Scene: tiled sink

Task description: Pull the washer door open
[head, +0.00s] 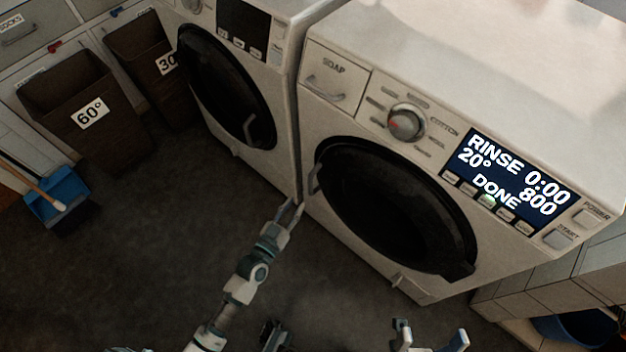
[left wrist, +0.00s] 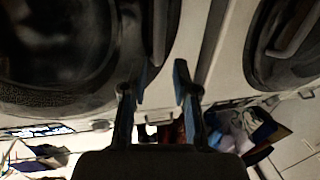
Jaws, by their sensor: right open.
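The washer (head: 325,120) with the lit display has a round dark door (head: 395,210) that looks shut. Its handle (head: 315,178) is on the door's left edge. My left gripper (head: 295,206) is just below and left of this handle, apart from it. In the left wrist view, the same door (left wrist: 75,50) is at upper left. Its handle (left wrist: 160,35) lies ahead of the gap between my left gripper's (left wrist: 159,72) spread fingers, with nothing between them. My right gripper (head: 431,337) is open and empty at the bottom edge, below the washer.
A second machine (head: 285,50) with a shut dark door stands close at left. Brown bins (head: 60,85) and a blue dustpan (head: 60,195) are further left. A tiled ledge (head: 560,285) is at right. The dark floor (head: 150,260) in front is clear.

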